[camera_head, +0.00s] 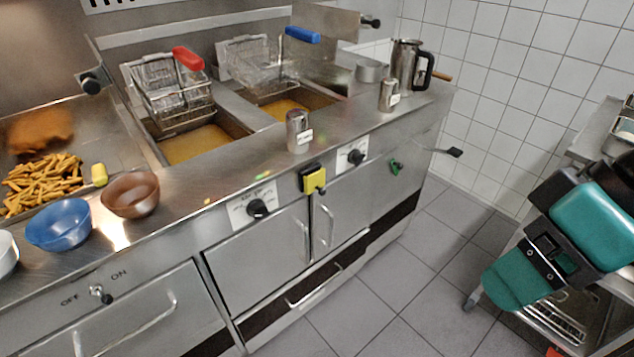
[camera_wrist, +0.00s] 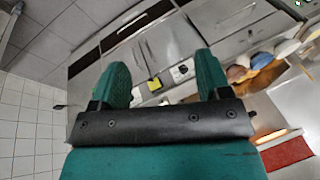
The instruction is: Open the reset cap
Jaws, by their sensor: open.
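A yellow cap (camera_head: 313,178), which I take to be the reset cap, sits on the fryer's steel front panel between two black knobs. It looks closed over its mount, though its hinge is too small to make out. In the wrist view the small yellow cap (camera_wrist: 154,84) shows between the fingers, some distance away. My gripper (camera_head: 512,285) is at the right of the head view, well away from the panel and touching nothing. In the wrist view my gripper's two green fingers (camera_wrist: 162,72) are spread apart and empty.
Black knobs (camera_head: 258,208) (camera_head: 356,157) flank the cap, and a green knob (camera_head: 394,167) is farther right. Metal shakers (camera_head: 298,131), bowls (camera_head: 59,222) and fryer baskets (camera_head: 172,95) are on the counter. A steel cart (camera_head: 583,312) stands at right. Tiled floor (camera_head: 400,290) between is clear.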

